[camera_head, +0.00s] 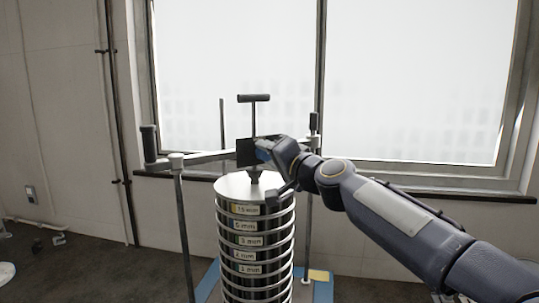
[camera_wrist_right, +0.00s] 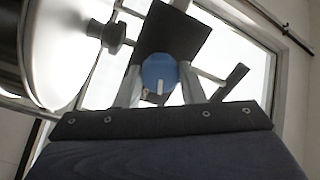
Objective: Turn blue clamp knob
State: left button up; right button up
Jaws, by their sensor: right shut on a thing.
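The blue clamp knob (camera_wrist_right: 158,72) is round, with a small pale mark on its face. It sits in front of a dark plate (camera_wrist_right: 176,30) in the right wrist view. My right gripper (camera_wrist_right: 160,86) has one finger on each side of the knob and is shut on it. In the head view the blue knob (camera_head: 262,153) shows as a small patch, mostly hidden by my right gripper (camera_head: 267,149). The dark plate (camera_head: 245,152) is just left of it, on the clamp above the sieve stack. My left gripper is not in view.
The stack of labelled sieves (camera_head: 251,240) has a pale round lid (camera_head: 233,188). A T-handled screw (camera_head: 254,98) rises above the clamp. A crossbar (camera_head: 205,157) and a side post (camera_head: 184,230) stand to the left. A window (camera_head: 420,80) is behind.

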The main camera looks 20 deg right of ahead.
jog(key=shift+m, duration=2.2)
jog(key=o, duration=1)
jog(key=shift+s, duration=0.1)
jog(key=s, duration=0.5)
jog(key=s+d, duration=0.1)
jog(key=s, duration=0.1)
jog(key=shift+s+f, duration=0.15)
jog(key=shift+s, duration=0.1)
